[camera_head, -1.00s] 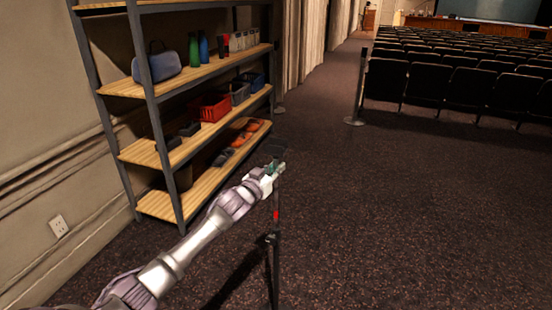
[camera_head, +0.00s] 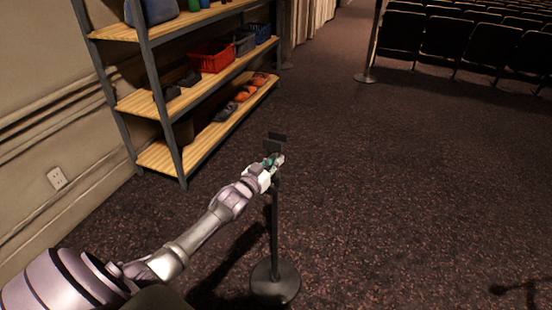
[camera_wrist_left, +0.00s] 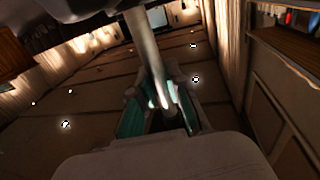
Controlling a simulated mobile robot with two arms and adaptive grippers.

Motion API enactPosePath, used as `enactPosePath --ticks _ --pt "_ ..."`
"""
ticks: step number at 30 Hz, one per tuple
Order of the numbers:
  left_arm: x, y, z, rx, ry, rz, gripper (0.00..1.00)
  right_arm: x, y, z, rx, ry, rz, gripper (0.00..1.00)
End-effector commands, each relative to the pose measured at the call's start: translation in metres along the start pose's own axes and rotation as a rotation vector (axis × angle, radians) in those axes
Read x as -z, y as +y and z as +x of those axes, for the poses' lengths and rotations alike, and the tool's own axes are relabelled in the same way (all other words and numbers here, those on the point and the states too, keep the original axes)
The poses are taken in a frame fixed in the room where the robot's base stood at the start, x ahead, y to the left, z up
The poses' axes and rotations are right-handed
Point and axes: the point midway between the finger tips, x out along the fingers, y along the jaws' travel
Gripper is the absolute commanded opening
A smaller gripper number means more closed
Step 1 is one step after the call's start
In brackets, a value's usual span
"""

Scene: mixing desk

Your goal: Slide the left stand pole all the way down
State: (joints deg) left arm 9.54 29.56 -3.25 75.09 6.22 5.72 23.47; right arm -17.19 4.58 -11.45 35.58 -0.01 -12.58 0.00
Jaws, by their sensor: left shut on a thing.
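The stand has a black pole (camera_head: 274,228) rising upright from a round black base (camera_head: 275,283) on the carpet. A small dark plate (camera_head: 277,137) sits at its top. My left gripper (camera_head: 274,162) is shut on the upper pole just below the plate, close above the dark collar (camera_head: 275,184). Little of the upper pole shows between gripper and collar. In the left wrist view the pole (camera_wrist_left: 146,50) runs between the teal-padded fingers (camera_wrist_left: 155,105). My right gripper is not in view.
A metal shelf with wooden boards (camera_head: 150,158) stands at the left, holding a red basket (camera_head: 210,57) and shoes (camera_head: 245,92). A post with a round base (camera_head: 365,78) and rows of dark seats (camera_head: 450,48) are at the back.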

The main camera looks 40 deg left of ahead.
Motion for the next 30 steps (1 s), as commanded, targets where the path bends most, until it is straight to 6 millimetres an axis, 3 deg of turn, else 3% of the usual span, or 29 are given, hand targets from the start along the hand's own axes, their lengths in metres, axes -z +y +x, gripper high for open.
enactPosePath --ticks 1,6,7,12,23,30 --pt "-0.009 0.002 -0.002 -0.001 -0.017 -0.001 0.00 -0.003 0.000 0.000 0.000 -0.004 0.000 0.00" --pt "-0.010 0.002 -0.003 -0.002 -0.018 -0.001 0.00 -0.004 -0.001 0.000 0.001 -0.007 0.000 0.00" --pt "-0.010 0.002 -0.003 -0.002 -0.019 -0.001 0.16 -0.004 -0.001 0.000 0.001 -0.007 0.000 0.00" --pt "-0.007 0.002 -0.002 -0.001 -0.014 -0.001 0.41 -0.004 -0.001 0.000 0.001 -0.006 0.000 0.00" --pt "-0.005 0.001 -0.006 -0.001 -0.008 -0.001 0.41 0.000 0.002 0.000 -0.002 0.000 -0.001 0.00" --pt "-0.005 0.002 -0.049 -0.002 -0.010 -0.001 0.41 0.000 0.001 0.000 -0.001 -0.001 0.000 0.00"
